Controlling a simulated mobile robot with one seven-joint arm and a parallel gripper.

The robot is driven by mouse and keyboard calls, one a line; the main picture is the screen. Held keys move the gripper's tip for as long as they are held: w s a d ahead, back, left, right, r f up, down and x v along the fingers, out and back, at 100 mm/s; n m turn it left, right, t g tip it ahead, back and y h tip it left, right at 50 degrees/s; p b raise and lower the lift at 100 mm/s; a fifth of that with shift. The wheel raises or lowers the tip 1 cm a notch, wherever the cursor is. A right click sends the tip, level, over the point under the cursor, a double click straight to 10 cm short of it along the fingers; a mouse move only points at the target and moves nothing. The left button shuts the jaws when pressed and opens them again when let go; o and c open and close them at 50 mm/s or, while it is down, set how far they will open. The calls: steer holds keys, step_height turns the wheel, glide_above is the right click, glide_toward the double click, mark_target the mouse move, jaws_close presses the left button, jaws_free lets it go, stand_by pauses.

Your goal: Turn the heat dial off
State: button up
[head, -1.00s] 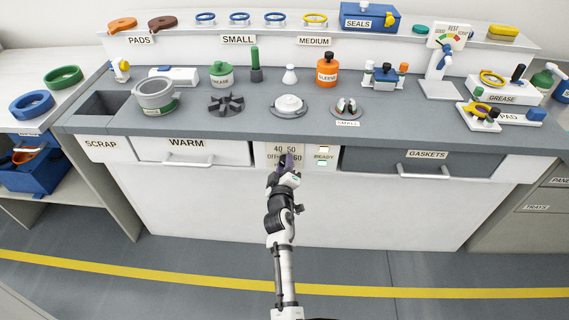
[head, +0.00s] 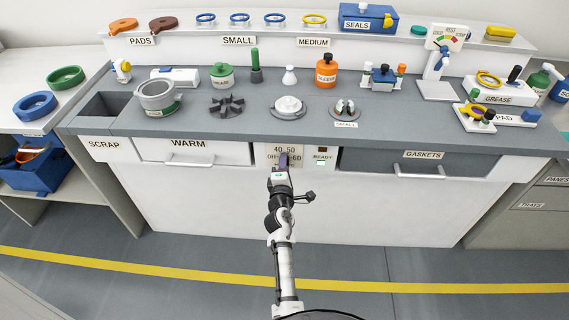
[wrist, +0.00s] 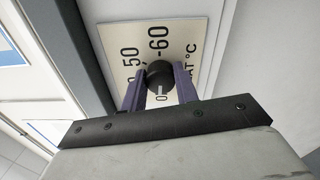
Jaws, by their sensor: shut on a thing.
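The heat dial is a round black knob (wrist: 158,74) on a beige plate (wrist: 190,35) marked with numbers such as 50 and 60, and °C. My gripper (wrist: 158,86) has its two purple fingers on either side of the knob and is shut on it. In the head view the plate (head: 294,149) is on the cabinet front, between the WARM and GASKETS drawers. My gripper (head: 284,160) covers the knob there. I cannot tell which mark the dial points to.
The READY panel (head: 323,156) right of the plate shows a green light below and a dark one above. The WARM drawer handle (head: 190,161) and GASKETS handle (head: 420,173) stick out on either side. The counter (head: 250,122) above holds several tools and parts.

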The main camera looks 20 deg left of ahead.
steer(key=shift+n, duration=0.6)
steer(key=o, duration=1)
steer(key=shift+s, duration=0.1)
steer(key=v, duration=0.7)
steer(key=shift+s+d+r, duration=0.1)
steer(key=shift+s, duration=0.05)
